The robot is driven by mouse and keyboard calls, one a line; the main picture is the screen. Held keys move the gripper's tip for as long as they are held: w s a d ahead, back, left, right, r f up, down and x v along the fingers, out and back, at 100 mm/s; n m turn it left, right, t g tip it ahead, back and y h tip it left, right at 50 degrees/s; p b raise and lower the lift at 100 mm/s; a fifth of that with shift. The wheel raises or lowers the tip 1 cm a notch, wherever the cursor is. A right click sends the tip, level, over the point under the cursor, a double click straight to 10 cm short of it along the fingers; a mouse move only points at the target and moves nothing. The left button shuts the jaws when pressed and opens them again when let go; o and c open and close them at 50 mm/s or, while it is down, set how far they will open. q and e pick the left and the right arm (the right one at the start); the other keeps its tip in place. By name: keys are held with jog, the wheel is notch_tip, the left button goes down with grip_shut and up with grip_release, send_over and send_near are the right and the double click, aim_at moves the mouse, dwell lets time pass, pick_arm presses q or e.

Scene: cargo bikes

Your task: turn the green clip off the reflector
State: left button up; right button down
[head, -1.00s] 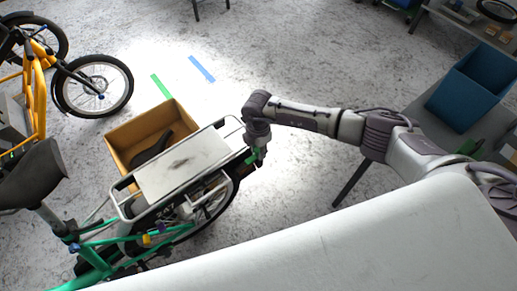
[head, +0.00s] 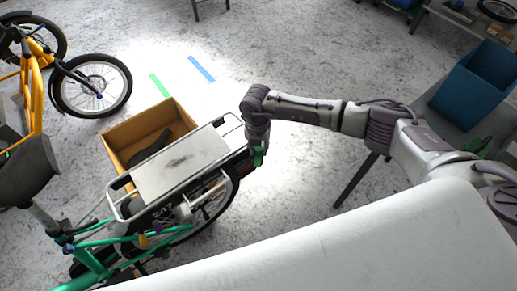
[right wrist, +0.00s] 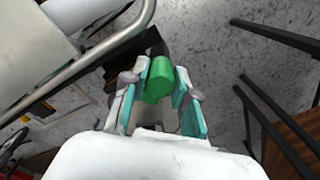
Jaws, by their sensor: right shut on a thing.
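The green clip (right wrist: 158,80) is a short green cylinder between the two finger pads of my right gripper (right wrist: 160,98) in the right wrist view. The gripper is shut on it. My left gripper is not in view.
The rack's metal tube (right wrist: 115,38) runs close beside the gripper at upper left in the right wrist view. An open cardboard box (head: 118,139) stands behind the bike. A blue bin (head: 470,88) sits on a table at right. Open floor lies beyond the rack.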

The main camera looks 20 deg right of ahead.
jog(key=n+b, duration=0.2)
jog(key=n, duration=0.2)
jog(key=shift+f+n, duration=0.1)
jog(key=shift+n, duration=0.2)
jog(key=n+b, duration=0.2)
jog(key=n, duration=0.2)
jog(key=shift+n, duration=0.3)
jog(key=c, duration=0.9)
grip_release()
jog(key=r, duration=1.2)
jog(key=shift+w+a+r, duration=0.1)
jog(key=shift+a+r, duration=0.05)
jog(key=shift+a, duration=0.05)
